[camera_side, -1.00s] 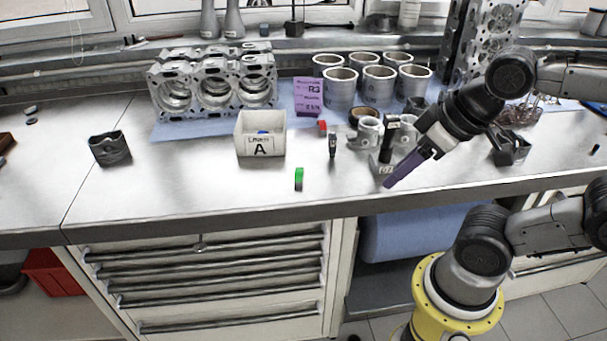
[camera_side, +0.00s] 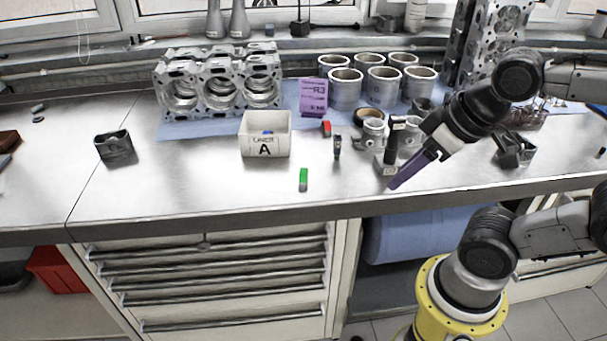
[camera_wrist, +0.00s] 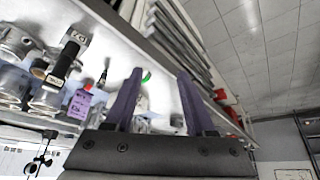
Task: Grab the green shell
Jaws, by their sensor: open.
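The green shell (camera_side: 303,179) is a small upright green piece on the steel bench, near its front edge, in front of the white box marked A. In the wrist view the green shell (camera_wrist: 146,77) shows as a small green arc between the fingers, in the distance. My gripper (camera_side: 393,186) has purple fingers and is to the right of the green shell, over the bench's front edge, apart from it. In the wrist view my gripper (camera_wrist: 160,75) is open with nothing between its fingers.
The white box A (camera_side: 265,146), a red piece (camera_side: 326,128) and a small dark upright part (camera_side: 337,146) stand behind the shell. Metal parts (camera_side: 373,134) stand close behind my gripper. The bench left of the shell is clear up to a dark bracket (camera_side: 115,147).

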